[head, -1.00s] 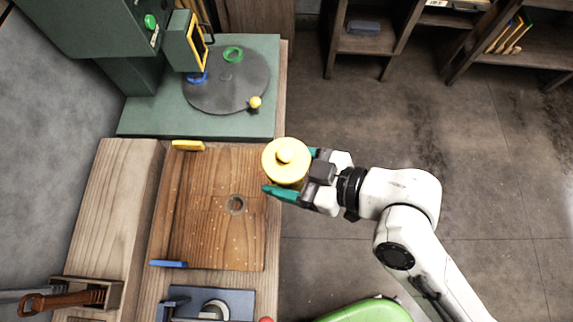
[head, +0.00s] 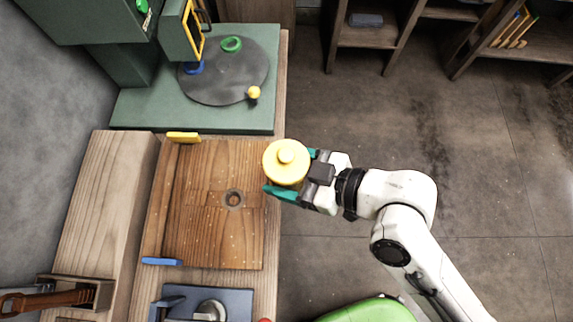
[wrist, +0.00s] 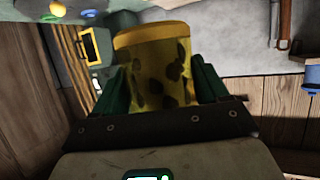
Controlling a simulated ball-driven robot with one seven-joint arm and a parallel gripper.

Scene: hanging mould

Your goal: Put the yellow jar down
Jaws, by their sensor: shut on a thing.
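The yellow jar (head: 286,160) has a round lid with a knob and shows from above in the head view, at the right edge of the wooden workbench. My gripper (head: 291,174) is shut on it, with green fingers on either side. In the wrist view the jar (wrist: 153,75) is translucent yellow with dark blotches inside, and stands between the two green fingers of my gripper (wrist: 158,90). Whether the jar's base touches anything is hidden in both views.
The wooden board (head: 205,235) has a small round hole and is otherwise clear. A yellow block (head: 184,137) and a blue block (head: 161,261) sit at its left corners. A green machine base with a dark turntable (head: 222,85) stands beyond. A green rounded thing (head: 368,310) is at the bottom.

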